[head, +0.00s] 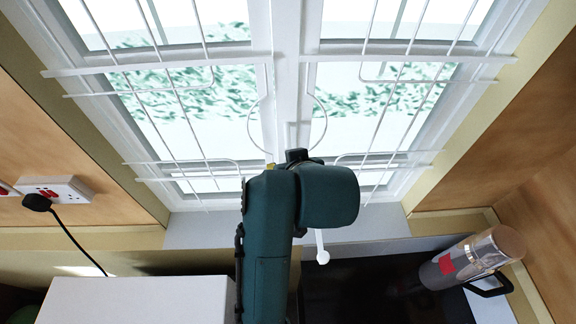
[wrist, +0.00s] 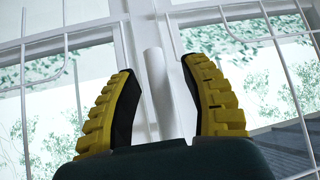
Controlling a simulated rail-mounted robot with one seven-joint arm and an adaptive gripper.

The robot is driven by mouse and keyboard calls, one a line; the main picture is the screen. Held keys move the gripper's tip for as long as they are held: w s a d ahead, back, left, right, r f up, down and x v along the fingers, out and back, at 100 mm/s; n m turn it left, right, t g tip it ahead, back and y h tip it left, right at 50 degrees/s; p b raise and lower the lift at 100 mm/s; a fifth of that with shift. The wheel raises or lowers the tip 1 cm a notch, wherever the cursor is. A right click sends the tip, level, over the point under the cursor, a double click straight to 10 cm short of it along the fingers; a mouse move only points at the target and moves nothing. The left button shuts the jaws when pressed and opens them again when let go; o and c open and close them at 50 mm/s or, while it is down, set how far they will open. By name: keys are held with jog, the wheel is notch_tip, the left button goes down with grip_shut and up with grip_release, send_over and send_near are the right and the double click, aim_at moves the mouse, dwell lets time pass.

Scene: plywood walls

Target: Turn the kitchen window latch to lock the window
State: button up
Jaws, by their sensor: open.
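The white window latch handle (wrist: 155,80) stands roughly upright on the middle post of the window in the wrist view. My gripper (wrist: 160,68) is open, with one yellow ridged finger on each side of the handle. A gap shows between the handle and each finger, so they look apart. In the head view, a white upright piece that looks like the handle (head: 298,134) shows just above my arm. My gripper is mostly hidden behind my arm there, with only a small yellow bit showing. The white window (head: 287,40) has two panes that look closed.
White wire grilles (head: 400,75) cross both panes near my gripper. A steel flask (head: 468,259) with a red label leans at the lower right. A wall socket (head: 57,188) with a black plug and cable is at left. A white box (head: 138,299) stands at lower left.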

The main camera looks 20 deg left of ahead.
jog(key=v, duration=1.1)
jog(key=shift+s+r, duration=0.2)
jog(key=shift+s, duration=0.1)
jog(key=shift+d, duration=0.15)
jog(key=w+d+r+m+t+h, duration=0.2)
jog(key=w+d+m+t+h, duration=0.15)
jog(key=d+t, duration=0.45)
jog(key=s+d+r+m+t+h, duration=0.1)
jog(key=s+d+r+t, duration=0.1)
jog(key=r, duration=0.5)
jog(key=s+d+r+m+t+h, duration=0.1)
jog(key=s+d+r+m+t, duration=0.1)
jog(key=r, duration=0.6)
jog(key=s+d+t, duration=0.1)
jog(key=s+t, duration=0.1)
jog(key=s, duration=0.1)
jog(key=shift+s+d+t, duration=0.2)
jog(key=shift+d+t, duration=0.05)
jog(key=shift+t, duration=0.15)
jog(key=shift+c, duration=0.3)
